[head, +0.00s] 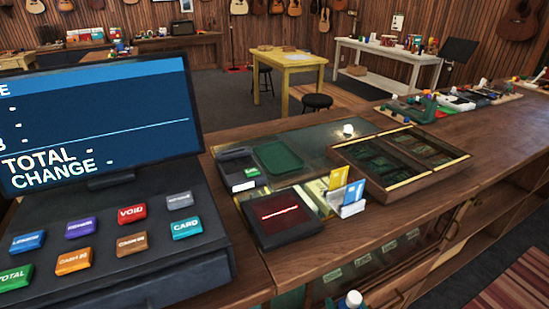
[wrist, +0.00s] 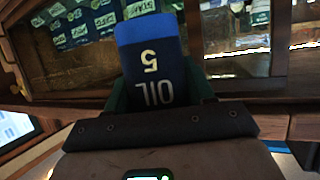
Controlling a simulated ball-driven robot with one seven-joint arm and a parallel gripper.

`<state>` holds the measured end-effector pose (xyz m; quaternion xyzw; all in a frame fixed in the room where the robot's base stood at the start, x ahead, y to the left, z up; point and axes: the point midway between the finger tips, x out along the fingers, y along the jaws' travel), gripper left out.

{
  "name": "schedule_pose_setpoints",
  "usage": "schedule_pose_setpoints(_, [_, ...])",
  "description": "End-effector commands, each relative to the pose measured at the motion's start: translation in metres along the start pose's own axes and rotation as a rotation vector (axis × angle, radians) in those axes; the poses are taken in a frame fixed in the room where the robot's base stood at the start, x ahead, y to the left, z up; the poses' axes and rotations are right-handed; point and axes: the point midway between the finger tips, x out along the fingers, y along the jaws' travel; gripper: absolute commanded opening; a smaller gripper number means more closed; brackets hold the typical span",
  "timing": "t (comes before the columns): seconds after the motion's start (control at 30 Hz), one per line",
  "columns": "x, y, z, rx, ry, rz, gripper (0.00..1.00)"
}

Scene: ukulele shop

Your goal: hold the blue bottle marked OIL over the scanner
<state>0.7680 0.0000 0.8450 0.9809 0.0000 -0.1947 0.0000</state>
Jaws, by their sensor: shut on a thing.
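The blue bottle marked OIL (wrist: 152,60) is between the green fingers of my gripper (wrist: 160,88) in the wrist view. The gripper is shut on it, and its label reads upside down there. In the head view, a white cap with some blue (head: 351,300) shows at the bottom edge, probably this bottle; the rest is cut off. The scanner (head: 282,216), a dark box with a red glowing window, lies on the counter left of the middle. The bottle is to the right of it and nearer to me, not over it.
The register (head: 110,230) with its screen fills the left. A card holder (head: 348,205) stands just right of the scanner. Behind are a card reader (head: 238,172), a green tray (head: 278,157) and a wooden divided case (head: 398,160).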

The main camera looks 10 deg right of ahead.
Motion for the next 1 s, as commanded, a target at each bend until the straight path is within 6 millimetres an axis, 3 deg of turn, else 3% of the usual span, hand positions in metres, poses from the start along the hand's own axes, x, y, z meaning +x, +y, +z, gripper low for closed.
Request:
schedule_pose_setpoints(0.03, [-0.01, 0.0, -0.025, 0.0, 0.001, 0.0, 0.17])
schedule_pose_setpoints(0.1, [-0.017, 0.0, -0.041, 0.0, 0.001, 0.0, 0.17])
schedule_pose_setpoints(0.53, [-0.04, 0.0, -0.097, 0.0, 0.001, 0.0, 0.17])
schedule_pose_setpoints(0.63, [-0.038, -0.002, -0.089, -0.005, -0.004, -0.004, 0.17])
schedule_pose_setpoints(1.0, [-0.038, -0.001, -0.089, -0.005, -0.005, -0.003, 0.17])
